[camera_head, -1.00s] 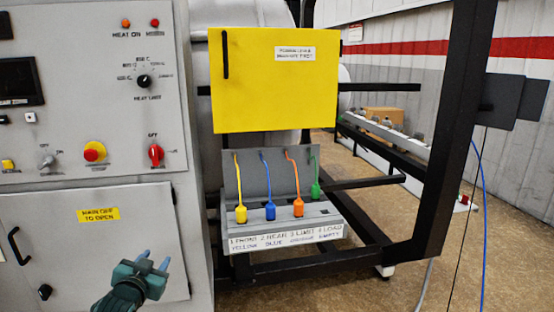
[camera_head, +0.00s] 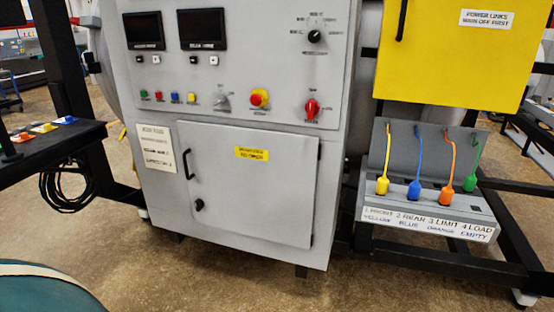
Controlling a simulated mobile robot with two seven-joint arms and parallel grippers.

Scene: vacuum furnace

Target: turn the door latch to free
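The grey cabinet door (camera_head: 255,195) is on the lower front of the control cabinet and looks shut. Its door latch (camera_head: 199,204), a small black knob, is at the door's lower left. A black bar handle (camera_head: 187,164) is above the latch. The latch's exact turn angle is too small to tell. A yellow label (camera_head: 252,153) is near the door's top. Neither of my grippers is in view.
Above the door are a red rotary switch (camera_head: 312,109) and a red-and-yellow stop button (camera_head: 259,98). A yellow box (camera_head: 450,55) and a rack with coloured plugs (camera_head: 425,212) are at right. A dark shelf (camera_head: 50,150) is at left. Floor before the cabinet is clear.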

